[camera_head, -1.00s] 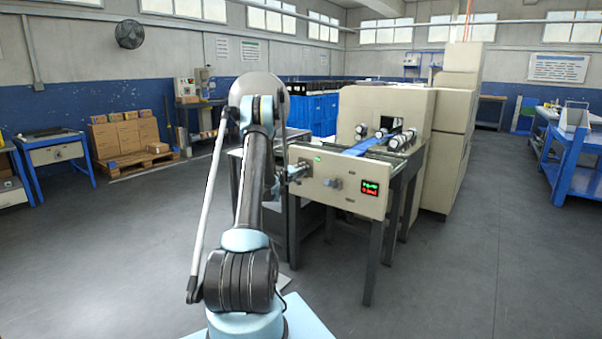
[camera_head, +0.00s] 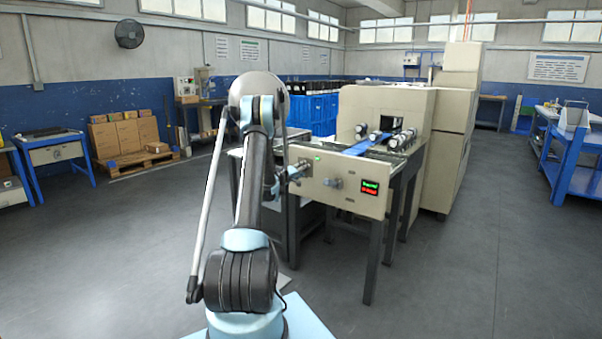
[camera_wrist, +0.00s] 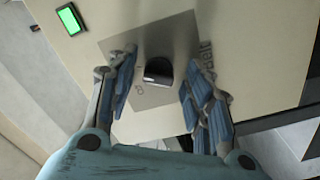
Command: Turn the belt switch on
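The belt switch (camera_wrist: 158,70) is a dark knob on a grey metal plate (camera_wrist: 150,98) set in the machine's beige front panel (camera_wrist: 255,60). In the wrist view it sits between and beyond the fingertips of my gripper (camera_wrist: 155,78), which is open with a finger on each side. I cannot tell whether either finger touches the knob. In the head view my gripper (camera_head: 297,172) is at the left end of the beige panel (camera_head: 345,190), and the switch is hidden there by it.
A lit green indicator (camera_wrist: 69,19) is left of the plate in the wrist view. Open floor (camera_head: 480,270) lies at right.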

